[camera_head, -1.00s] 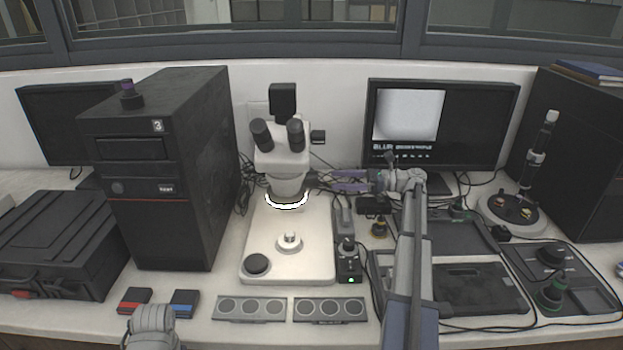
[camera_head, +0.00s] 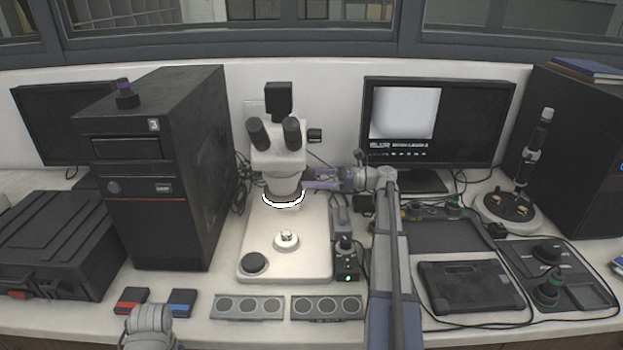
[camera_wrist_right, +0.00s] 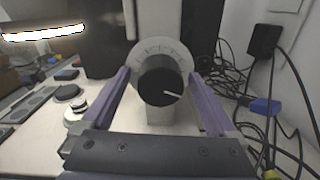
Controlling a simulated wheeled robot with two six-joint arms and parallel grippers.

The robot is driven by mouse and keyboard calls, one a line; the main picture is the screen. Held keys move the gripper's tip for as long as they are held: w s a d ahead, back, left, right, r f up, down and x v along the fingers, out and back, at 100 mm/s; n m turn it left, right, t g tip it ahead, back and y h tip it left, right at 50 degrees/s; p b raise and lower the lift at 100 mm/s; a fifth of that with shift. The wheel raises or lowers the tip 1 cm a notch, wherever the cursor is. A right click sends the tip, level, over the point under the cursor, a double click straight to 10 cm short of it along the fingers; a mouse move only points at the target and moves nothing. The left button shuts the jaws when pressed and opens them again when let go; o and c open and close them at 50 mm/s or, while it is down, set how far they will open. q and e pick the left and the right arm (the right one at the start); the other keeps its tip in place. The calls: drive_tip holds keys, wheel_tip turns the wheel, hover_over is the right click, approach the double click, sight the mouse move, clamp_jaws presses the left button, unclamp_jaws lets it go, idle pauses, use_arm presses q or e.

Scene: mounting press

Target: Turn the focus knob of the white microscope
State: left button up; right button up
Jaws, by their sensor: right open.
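The white microscope (camera_head: 278,160) stands on its pale base plate in the middle of the bench, with its ring light lit. Its black focus knob (camera_wrist_right: 162,80), with a white pointer line, sits on a round marked dial in the right wrist view. My right gripper (camera_wrist_right: 165,80) is open, with one purple finger on each side of the knob. I cannot tell whether the fingers touch it. In the head view the right gripper (camera_head: 318,180) reaches the microscope's right side, and the knob is hidden there. Only a grey part of my left arm shows at the bottom left; its gripper is out of view.
A small black control box (camera_head: 346,262) with a green light stands right of the microscope base. A black computer tower (camera_head: 150,170) is on the left, and a monitor (camera_head: 440,125) behind on the right. Loose cables (camera_wrist_right: 265,90) hang beside the right gripper.

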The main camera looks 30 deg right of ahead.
drive_tip(key=c, duration=1.4)
drive_tip(key=shift+n, duration=0.3)
